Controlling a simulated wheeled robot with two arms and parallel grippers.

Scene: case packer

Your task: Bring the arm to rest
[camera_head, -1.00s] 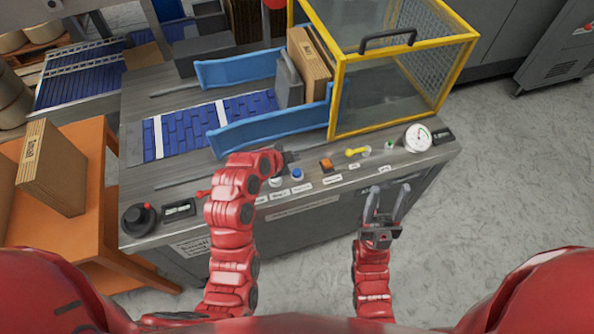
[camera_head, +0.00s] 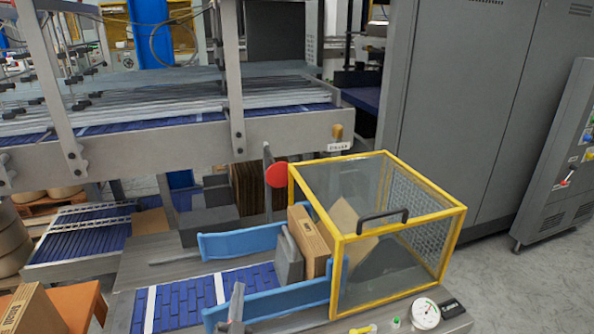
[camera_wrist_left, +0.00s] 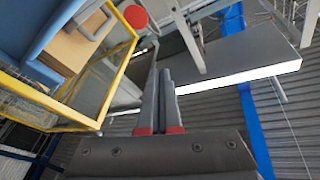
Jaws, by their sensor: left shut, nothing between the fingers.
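My left gripper (camera_head: 237,290) shows only as grey fingers at the bottom of the head view, in front of the near blue guide rail. In the left wrist view its fingers (camera_wrist_left: 160,64) lie together, shut, with nothing between them. The rest of my left arm is out of the head view. My right gripper is in neither current view.
A yellow-framed guard (camera_head: 452,215) with a black handle stands right of the left gripper. A cardboard case (camera_head: 310,240) stands beside it between blue rails (camera_head: 240,240). A blue roller belt (camera_head: 180,305) lies left. A large conveyor (camera_head: 200,140) spans the back.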

